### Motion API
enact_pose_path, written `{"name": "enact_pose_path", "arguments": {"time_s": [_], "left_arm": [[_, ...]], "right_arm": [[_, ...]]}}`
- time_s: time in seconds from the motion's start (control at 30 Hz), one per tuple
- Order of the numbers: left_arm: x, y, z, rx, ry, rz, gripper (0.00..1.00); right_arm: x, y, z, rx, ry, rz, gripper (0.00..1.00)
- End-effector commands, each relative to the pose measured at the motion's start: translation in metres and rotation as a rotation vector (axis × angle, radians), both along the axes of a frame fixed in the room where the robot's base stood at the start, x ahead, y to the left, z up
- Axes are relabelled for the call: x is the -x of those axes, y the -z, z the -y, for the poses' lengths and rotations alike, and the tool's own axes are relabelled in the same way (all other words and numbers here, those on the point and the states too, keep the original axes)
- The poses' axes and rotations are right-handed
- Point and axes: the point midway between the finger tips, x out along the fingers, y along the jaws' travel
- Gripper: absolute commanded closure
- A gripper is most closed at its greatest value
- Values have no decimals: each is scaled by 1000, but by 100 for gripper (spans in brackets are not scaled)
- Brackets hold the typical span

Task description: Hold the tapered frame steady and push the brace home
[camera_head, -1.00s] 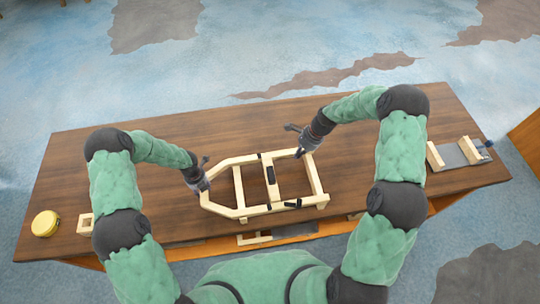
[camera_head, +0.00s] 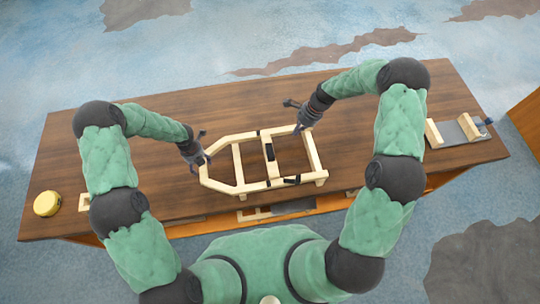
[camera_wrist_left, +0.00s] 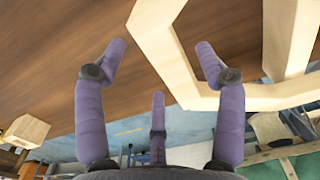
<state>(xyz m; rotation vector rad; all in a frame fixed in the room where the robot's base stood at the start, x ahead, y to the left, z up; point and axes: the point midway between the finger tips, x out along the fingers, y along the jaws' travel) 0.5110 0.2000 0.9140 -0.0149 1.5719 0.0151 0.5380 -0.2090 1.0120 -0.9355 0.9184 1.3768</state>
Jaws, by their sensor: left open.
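The tapered frame (camera_head: 222,184) of pale wood lies near the middle of the table, its narrow end to the left. Crossbars span it; one, with a black patch, may be the brace (camera_head: 269,169), but I cannot tell how fully it is seated. My left gripper (camera_head: 202,163) is open and empty at the narrow end. In the left wrist view the open fingers (camera_wrist_left: 160,57) spread beside the frame's slanted bar (camera_wrist_left: 160,42), the right finger overlapping its corner. My right gripper (camera_head: 299,129) is at the frame's far right corner; its fingertips are too small to read.
A yellow round object (camera_head: 47,203) and a small wooden piece (camera_head: 84,202) are at the table's left. A grey plate with wooden blocks (camera_head: 452,132) is at the right. Wooden parts (camera_head: 262,213) show at the front edge. The back of the table (camera_head: 200,115) is clear.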

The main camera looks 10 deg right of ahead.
Motion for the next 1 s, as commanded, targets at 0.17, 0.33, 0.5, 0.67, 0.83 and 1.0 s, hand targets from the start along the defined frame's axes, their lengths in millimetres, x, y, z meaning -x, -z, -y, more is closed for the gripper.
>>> {"name": "enact_pose_path", "arguments": {"time_s": [0.17, 0.33, 0.5, 0.67, 0.83, 1.0], "left_arm": [[-1, -38, 0, -1, 1, 4, 30], [-1, -68, 0, -1, 0, 3, 30], [0, -87, 0, -1, -1, -1, 30], [0, -93, 0, 0, 1, -1, 30], [0, -93, 0, 0, 1, -1, 30], [1, -93, 0, 0, 1, -2, 30]], "right_arm": [[0, 0, 0, 0, 0, 0, 100], [0, 0, 0, 0, 0, 0, 100], [0, 0, 0, 0, 0, 0, 100], [0, 0, 0, 0, 0, 0, 100], [0, 0, 0, 0, 0, 0, 100], [0, 0, 0, 0, 0, 0, 100]]}}
